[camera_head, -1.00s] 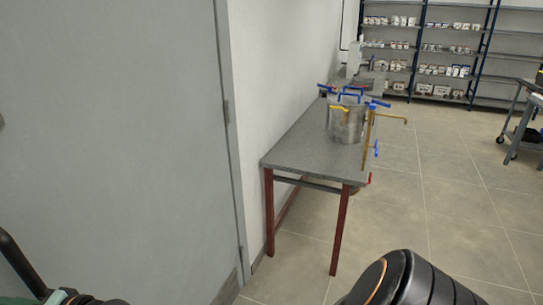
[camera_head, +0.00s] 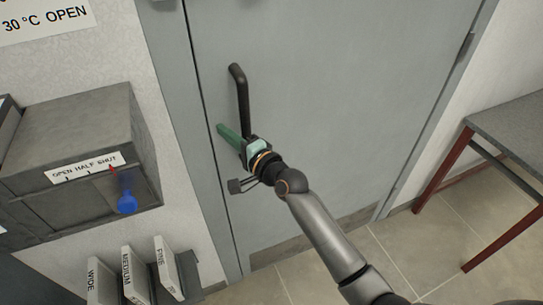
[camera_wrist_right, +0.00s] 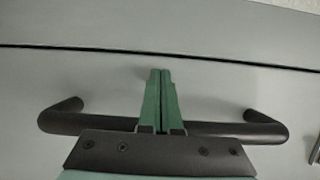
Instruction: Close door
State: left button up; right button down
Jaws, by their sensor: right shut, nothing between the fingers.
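The grey door (camera_head: 310,110) fills the middle of the head view and looks flush with its frame, with a thin dark seam along its left edge. A black bar handle (camera_head: 241,90) stands out from the door near that edge. My right gripper (camera_head: 221,128) is at the handle, its green fingers shut and empty. In the right wrist view, the closed fingers (camera_wrist_right: 161,72) cross the middle of the handle (camera_wrist_right: 250,130) and point toward the dark seam. I cannot tell whether they touch the handle or door. My left gripper is out of view.
A grey box (camera_head: 75,140) with a blue-knobbed lever is on the wall left of the door. Labelled holders (camera_head: 135,275) stand below it. A table (camera_head: 510,130) with red legs is at the right. Tiled floor (camera_head: 400,250) lies in front of the door.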

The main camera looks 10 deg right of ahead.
jog(key=v, duration=1.1)
jog(key=s+d+f+n+g+h, duration=0.3)
jog(key=s+f+n, duration=0.4)
jog(key=s+f, duration=0.4)
jog(key=s+d+f+n+g+h, duration=0.3)
jog(key=s+f, duration=0.7)
jog(key=f, duration=0.7)
jog(key=d+n, duration=0.2)
jog(key=n, duration=0.2)
jog(key=shift+s+d, duration=0.2)
jog(key=shift+s, duration=0.2)
jog(key=shift+w, duration=0.15)
